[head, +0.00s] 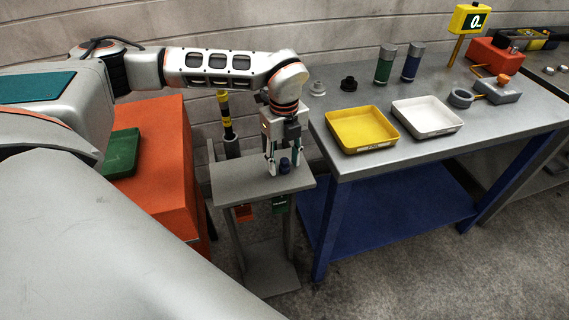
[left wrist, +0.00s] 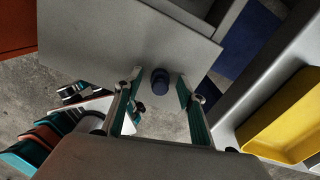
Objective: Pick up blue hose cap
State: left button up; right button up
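The blue hose cap (head: 285,166) is a small dark blue round piece standing on the small grey stand (head: 235,183). In the left wrist view the cap (left wrist: 160,82) shows between my fingertips, with a gap on either side. My left gripper (head: 283,160) points down over the stand, its fingers apart on both sides of the cap. The left gripper (left wrist: 160,88) is open and holds nothing. Whether the fingertips reach down beside the cap or stay just above it is hard to tell. My right gripper is not in view.
The grey workbench right of the stand holds a yellow tray (head: 361,129), a white tray (head: 427,117), a black cap (head: 348,84), a light grey cap (head: 317,88), and green (head: 385,65) and blue (head: 412,63) cylinders. An orange cabinet (head: 160,175) stands left. The stand top is otherwise clear.

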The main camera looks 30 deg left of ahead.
pick_arm(q)
jog(key=shift+f, duration=0.15)
jog(key=c, duration=0.8)
